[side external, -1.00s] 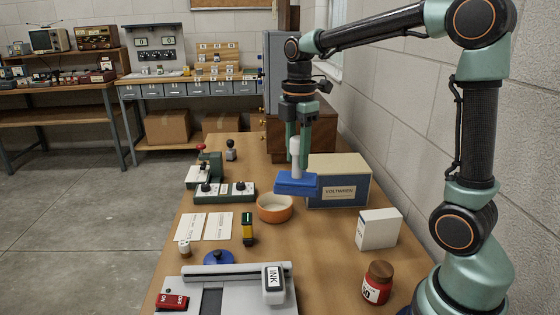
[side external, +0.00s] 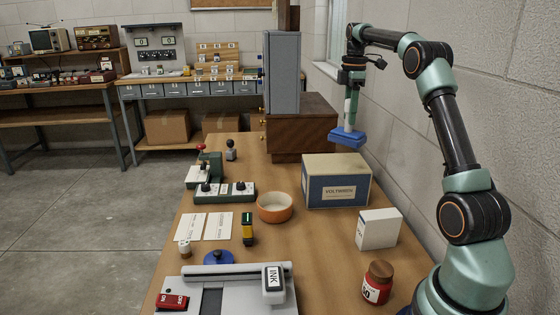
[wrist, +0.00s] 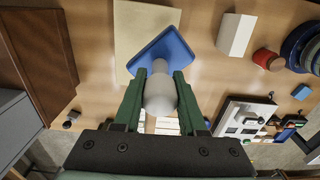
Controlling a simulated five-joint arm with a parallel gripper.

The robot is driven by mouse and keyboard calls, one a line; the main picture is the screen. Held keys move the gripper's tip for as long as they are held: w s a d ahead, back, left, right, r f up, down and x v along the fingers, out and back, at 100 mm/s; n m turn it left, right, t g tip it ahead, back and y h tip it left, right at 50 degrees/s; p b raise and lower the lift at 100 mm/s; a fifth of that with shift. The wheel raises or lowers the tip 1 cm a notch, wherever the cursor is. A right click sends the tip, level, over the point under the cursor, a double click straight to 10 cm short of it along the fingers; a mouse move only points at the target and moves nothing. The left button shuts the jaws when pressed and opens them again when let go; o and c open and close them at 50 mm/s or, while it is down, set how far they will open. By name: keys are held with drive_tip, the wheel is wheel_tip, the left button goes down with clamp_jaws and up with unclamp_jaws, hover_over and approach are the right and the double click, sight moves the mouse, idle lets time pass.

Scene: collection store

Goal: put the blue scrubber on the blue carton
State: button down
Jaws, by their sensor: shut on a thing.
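The blue scrubber (side external: 347,138) is a flat blue block with a pale upright handle. My gripper (side external: 351,92) is shut on the handle and holds the scrubber in the air. The blue carton (side external: 336,192), with a tan top and a label on its front, stands on the table below. In the side view the scrubber appears above the carton's back right part, with a gap. In the wrist view my gripper (wrist: 160,88) grips the handle, and the blue block (wrist: 166,48) partly covers the carton's tan top (wrist: 128,25) and overlaps its right edge.
A white box (side external: 377,229) and a red jar (side external: 377,284) stand nearer on the right. An orange bowl (side external: 275,208) is left of the carton. A brown wooden cabinet (side external: 302,128) stands behind it. The wall is close on the right.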

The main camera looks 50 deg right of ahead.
sight(352, 131)
drive_tip(key=shift+s+d+f, duration=0.1)
drive_tip(key=shift+s+d, duration=0.15)
drive_tip(key=shift+d, duration=0.25)
wheel_tip(352, 131, down, 3)
drive_tip(key=shift+d+f, duration=0.1)
drive_tip(key=shift+d, duration=0.05)
drive_tip(key=shift+f, duration=2.35)
drive_tip(key=shift+f, duration=0.15)
drive_tip(key=shift+c, duration=2.3)
unclamp_jaws()
